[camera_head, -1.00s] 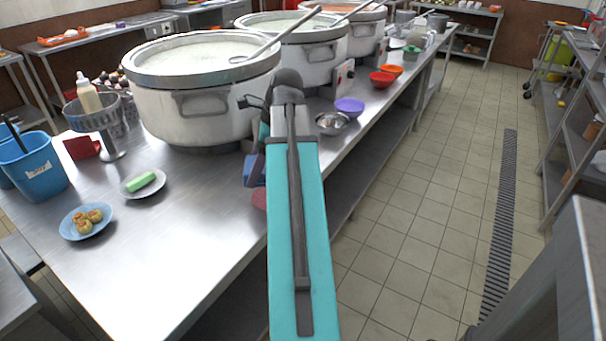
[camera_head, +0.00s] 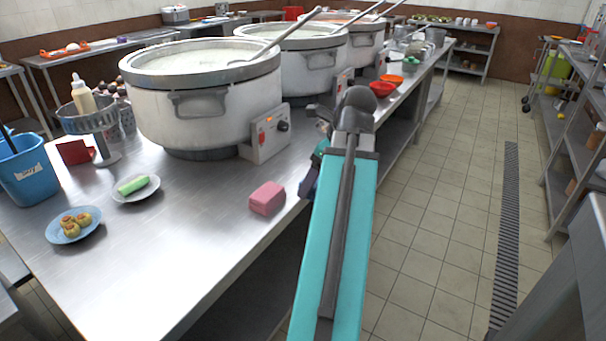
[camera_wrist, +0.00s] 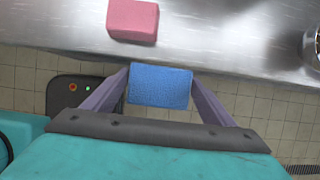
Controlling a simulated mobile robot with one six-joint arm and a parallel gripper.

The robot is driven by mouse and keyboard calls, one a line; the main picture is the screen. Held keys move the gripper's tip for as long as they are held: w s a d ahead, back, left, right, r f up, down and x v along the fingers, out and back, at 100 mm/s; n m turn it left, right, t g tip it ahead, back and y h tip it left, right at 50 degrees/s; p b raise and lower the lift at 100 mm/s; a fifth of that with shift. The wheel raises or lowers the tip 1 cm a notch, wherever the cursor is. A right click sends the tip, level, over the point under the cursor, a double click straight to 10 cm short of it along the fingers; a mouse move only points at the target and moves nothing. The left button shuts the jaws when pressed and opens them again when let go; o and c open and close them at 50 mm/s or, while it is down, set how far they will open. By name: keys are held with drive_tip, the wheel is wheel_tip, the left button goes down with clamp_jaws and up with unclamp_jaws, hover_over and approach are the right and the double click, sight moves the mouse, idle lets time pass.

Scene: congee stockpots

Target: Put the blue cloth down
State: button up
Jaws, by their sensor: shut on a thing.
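The blue cloth (camera_wrist: 160,86) is a folded blue block in the wrist view, held between the two fingers of my gripper (camera_wrist: 160,88). My gripper is shut on it. The cloth appears in front of the table's edge, with floor tiles showing around it. In the head view my gripper (camera_head: 312,172) is at the table's right edge, mostly hidden behind my arm, and the cloth cannot be made out clearly there. The steel table (camera_head: 190,240) has bare surface left of my gripper.
A pink block (camera_head: 267,198) lies near the table's edge, beside my gripper; it also shows in the wrist view (camera_wrist: 133,20). A large pot (camera_head: 205,110) stands behind. A plate with a green block (camera_head: 133,185) and a blue plate (camera_head: 62,236) are at left.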

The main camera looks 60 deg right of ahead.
drive_tip(key=shift+w+d+r+p, duration=0.2)
drive_tip(key=shift+d+p, duration=0.1)
drive_tip(key=shift+p, duration=1.2)
drive_tip(key=w+d+p, duration=0.1)
drive_tip(key=p, duration=0.6)
drive_tip(key=shift+d, duration=0.1)
drive_tip(key=p, duration=1.2)
drive_tip(key=shift+w+d+f, duration=0.15)
drive_tip(key=shift+w+d, duration=0.1)
drive_tip(key=shift+w, duration=0.1)
drive_tip(key=w+d+p, duration=0.1)
drive_tip(key=w+d, duration=0.2)
drive_tip(key=w+d+f+p, duration=0.1)
drive_tip(key=w+d, duration=0.2)
drive_tip(key=w+d+p, duration=0.1)
drive_tip(key=w+d, duration=0.1)
drive_tip(key=w, duration=0.1)
drive_tip(key=shift+w+d+f, duration=0.15)
drive_tip(key=shift+d+f, duration=0.1)
drive_tip(key=shift+d, duration=0.15)
drive_tip(key=shift+f, duration=0.1)
drive_tip(key=shift+f+p, duration=0.85)
drive_tip(key=shift+f, duration=0.85)
drive_tip(key=shift+f, duration=0.1)
